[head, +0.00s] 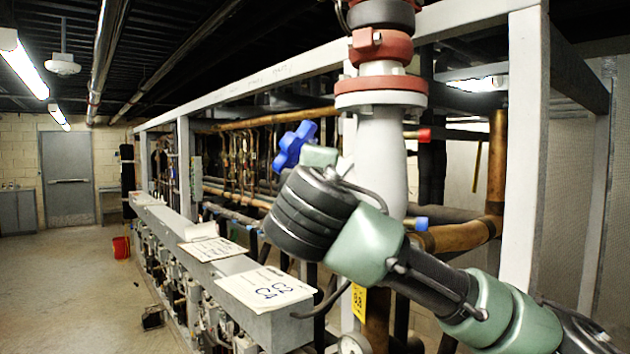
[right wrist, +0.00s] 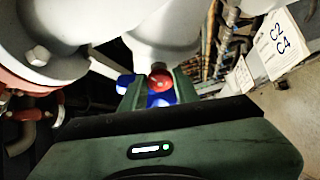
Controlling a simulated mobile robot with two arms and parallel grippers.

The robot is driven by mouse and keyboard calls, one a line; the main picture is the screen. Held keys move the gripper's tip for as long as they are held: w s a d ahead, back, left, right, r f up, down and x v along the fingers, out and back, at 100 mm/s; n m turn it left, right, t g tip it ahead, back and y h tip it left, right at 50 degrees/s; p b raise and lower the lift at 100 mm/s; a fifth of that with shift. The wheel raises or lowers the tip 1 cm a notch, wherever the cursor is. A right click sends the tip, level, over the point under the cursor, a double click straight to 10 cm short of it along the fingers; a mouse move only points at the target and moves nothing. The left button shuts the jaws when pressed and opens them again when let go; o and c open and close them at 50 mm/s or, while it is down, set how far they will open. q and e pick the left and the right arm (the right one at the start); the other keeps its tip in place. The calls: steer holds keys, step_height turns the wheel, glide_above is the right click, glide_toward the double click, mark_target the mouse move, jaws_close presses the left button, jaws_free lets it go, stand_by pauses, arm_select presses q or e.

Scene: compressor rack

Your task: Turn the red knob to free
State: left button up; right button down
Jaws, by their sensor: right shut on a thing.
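In the right wrist view, a round red knob (right wrist: 160,78) sits between the two green fingertips of my right gripper (right wrist: 160,85). The fingers are shut on it. Blue lobes (right wrist: 160,99) show just below it and beside the fingers. In the head view my right arm comes in from the lower right. My right gripper (head: 318,156) is by a blue lobed handle (head: 293,144), left of the grey vertical pipe (head: 381,155). There the fingertips and the held knob are hidden. My left gripper is in neither view.
A red-capped fitting (head: 424,135) and a blue cap (head: 421,224) stick out beside the pipe. A white frame post (head: 524,150) stands to the right. Label cards (head: 265,288) lie on the grey ledge. The floor (head: 75,290) at left is mostly clear.

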steer(key=shift+n, duration=0.6)
steer(key=c, duration=1.1)
jaws_free()
steer(key=shift+o, duration=0.2)
steer(key=shift+s, duration=0.1)
steer(key=s+b, duration=0.3)
steer(key=s, duration=0.4)
steer(key=shift+s+a+f+b, duration=0.15)
steer(key=shift+s+a+b, duration=0.15)
steer(key=shift+s+b, duration=0.1)
